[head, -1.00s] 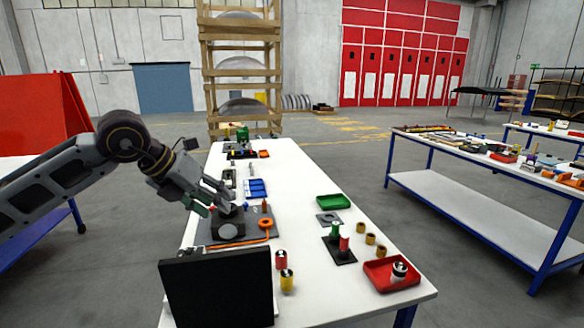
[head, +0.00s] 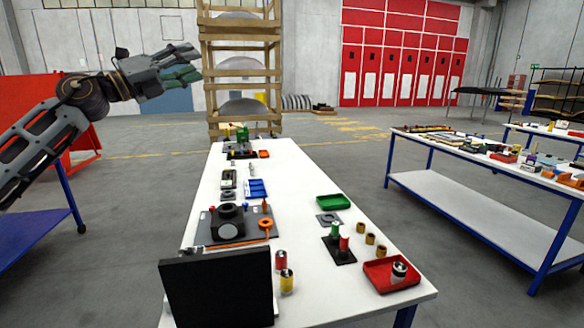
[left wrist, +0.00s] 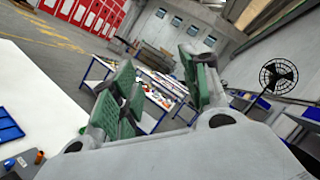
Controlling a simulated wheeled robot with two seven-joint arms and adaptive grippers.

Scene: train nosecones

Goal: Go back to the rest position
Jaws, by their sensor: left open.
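My left gripper (head: 190,64) is raised in the air at the upper left of the head view, above and to the left of the white table (head: 305,255). It is open and holds nothing. In the left wrist view the green pads of my left gripper (left wrist: 160,95) stand apart with only the distant room between them. My right gripper shows in neither view.
The table bears a dark fixture (head: 229,222), a black panel (head: 217,288), a green tray (head: 333,202) and a red tray (head: 391,275). A wooden rack (head: 241,75) stands behind. Another table (head: 470,185) is at the right, with open floor between.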

